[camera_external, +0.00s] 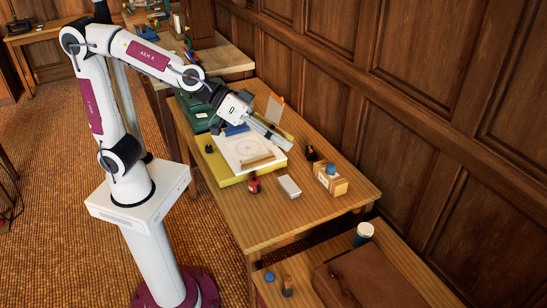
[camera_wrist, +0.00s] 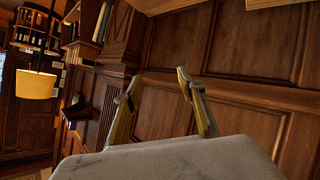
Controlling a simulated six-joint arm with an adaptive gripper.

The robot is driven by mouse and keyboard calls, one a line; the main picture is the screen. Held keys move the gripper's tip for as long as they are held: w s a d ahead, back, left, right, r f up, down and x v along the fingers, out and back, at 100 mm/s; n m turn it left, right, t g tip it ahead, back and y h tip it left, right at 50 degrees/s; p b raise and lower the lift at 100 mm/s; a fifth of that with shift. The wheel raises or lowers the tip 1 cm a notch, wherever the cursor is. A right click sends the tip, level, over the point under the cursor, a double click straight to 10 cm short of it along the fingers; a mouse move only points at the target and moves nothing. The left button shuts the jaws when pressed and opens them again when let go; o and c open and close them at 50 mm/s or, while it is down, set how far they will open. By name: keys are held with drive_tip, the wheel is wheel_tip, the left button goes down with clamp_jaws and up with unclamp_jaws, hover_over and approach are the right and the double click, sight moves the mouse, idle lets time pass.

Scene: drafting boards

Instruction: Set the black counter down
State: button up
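My gripper (camera_external: 280,137) reaches out over the right side of the drafting board on the table, fingers tilted down to the right. In the wrist view its two fingers (camera_wrist: 160,95) are apart, with nothing visible between them and wood panelling behind. I cannot surely pick out the black counter. A small dark piece (camera_external: 209,149) lies near the left corner of the yellow board (camera_external: 228,180), and a dark upright item (camera_external: 311,153) stands on the table right of the gripper. Both are too small to identify.
White paper with a circle drawing lies on the yellow board. A red-and-black bottle (camera_external: 254,184), a pale block (camera_external: 289,187) and a tan box (camera_external: 330,179) stand in front. A green case (camera_external: 197,112) is behind. The table's near end (camera_external: 285,222) is clear.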

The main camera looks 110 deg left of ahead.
drive_tip(key=s+d+f+m+g, duration=0.1)
drive_tip(key=s+f, duration=0.4)
drive_tip(key=s, duration=1.1)
drive_tip(key=s+f+m+g, duration=0.4)
drive_tip(key=s+f+g, duration=0.1)
drive_tip(key=s, duration=1.2)
drive_tip(key=shift+d+f+g, duration=0.35)
drive_tip(key=shift+f+g, duration=0.05)
drive_tip(key=shift+f, duration=0.3)
